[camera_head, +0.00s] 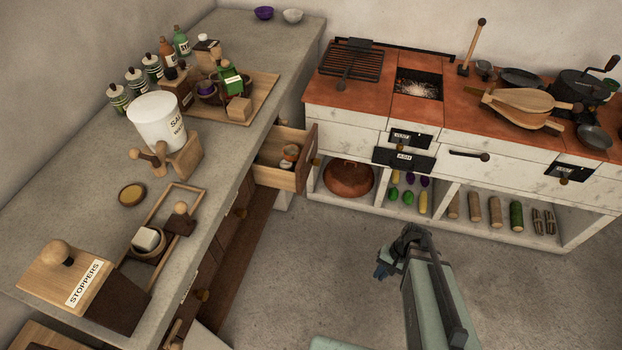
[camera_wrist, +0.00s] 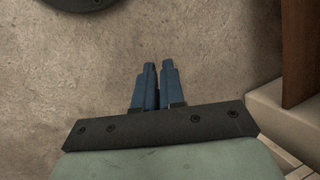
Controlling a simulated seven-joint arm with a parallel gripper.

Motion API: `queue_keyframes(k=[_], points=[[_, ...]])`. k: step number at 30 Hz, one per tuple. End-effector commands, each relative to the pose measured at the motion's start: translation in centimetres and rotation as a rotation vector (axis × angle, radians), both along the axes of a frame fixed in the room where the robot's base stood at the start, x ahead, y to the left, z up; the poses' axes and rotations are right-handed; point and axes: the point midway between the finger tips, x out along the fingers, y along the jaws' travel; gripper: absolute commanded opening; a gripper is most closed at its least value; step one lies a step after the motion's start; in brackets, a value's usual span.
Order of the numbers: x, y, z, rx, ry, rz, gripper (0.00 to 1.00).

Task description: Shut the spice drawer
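The spice drawer (camera_head: 279,174) is a wooden drawer in the left counter, below the worktop and near its far end. It stands pulled out toward the stove, with a darker front panel (camera_head: 307,158) and a few small jars (camera_head: 290,152) inside. My gripper (camera_head: 381,272) is over the open floor, to the right of the drawer and nearer the camera, clear of it. In the wrist view its blue fingers (camera_wrist: 158,66) are together with nothing between them. The wrist view shows floor beneath them; I cannot identify the drawer there.
The counter (camera_head: 60,205) carries a white salt pot (camera_head: 157,121), a tray and boxes. The grey floor (camera_head: 320,260) between is clear.

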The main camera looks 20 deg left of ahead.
Motion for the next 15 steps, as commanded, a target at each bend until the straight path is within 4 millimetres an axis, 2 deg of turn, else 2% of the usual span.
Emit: queue_keyframes(k=[1,3,6,12,15], points=[[2.6,1.6,1.0,0.066,-0.011,-0.056,0.04],[5.0,3.8,2.6,0.158,-0.006,-0.142,0.0],[7.9,6.6,5.2,0.291,0.025,-0.271,0.0],[12.5,11.2,10.7,0.554,0.175,-0.532,0.0],[14.0,12.8,13.2,0.674,0.294,-0.654,0.0]])
